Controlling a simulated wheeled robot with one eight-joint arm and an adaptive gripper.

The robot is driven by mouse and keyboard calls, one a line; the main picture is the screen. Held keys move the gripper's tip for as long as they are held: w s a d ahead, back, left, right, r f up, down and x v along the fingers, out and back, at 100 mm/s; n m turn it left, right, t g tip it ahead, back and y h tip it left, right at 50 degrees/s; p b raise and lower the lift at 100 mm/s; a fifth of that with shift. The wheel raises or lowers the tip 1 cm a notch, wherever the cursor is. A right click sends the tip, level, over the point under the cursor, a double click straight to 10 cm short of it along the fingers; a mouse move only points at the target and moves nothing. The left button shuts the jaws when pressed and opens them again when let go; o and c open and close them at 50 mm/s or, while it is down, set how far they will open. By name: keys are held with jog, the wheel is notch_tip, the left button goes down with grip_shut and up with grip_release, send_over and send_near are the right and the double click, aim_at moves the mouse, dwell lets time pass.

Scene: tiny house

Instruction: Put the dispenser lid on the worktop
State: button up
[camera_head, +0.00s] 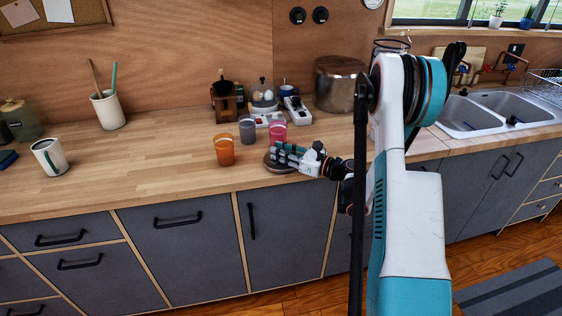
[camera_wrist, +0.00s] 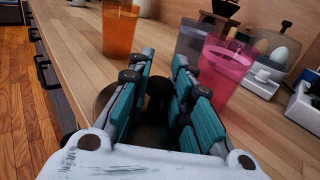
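A round brown disc with a dark upright knob, seemingly the dispenser lid (camera_head: 270,166), lies on the wooden worktop (camera_head: 150,160) near its front edge. In the wrist view the disc (camera_wrist: 104,97) shows partly behind the left finger, and the dark knob (camera_wrist: 159,88) stands between the fingers. My gripper (camera_head: 284,154) reaches in low from the right, over the disc. It also shows in the wrist view (camera_wrist: 162,72), its teal-padded fingers apart on either side of the knob. Whether the pads press on the knob I cannot tell. Much of the disc is hidden.
An orange cup (camera_head: 224,150) stands just left of my gripper. A pink cup (camera_head: 278,132) and a grey cup (camera_head: 247,130) stand close behind. A wooden grinder (camera_head: 224,104), egg holder (camera_head: 264,97) and metal pot (camera_head: 338,84) are farther back. The worktop's left middle is clear.

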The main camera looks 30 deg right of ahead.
grip_shut()
jog(key=shift+r, duration=0.1)
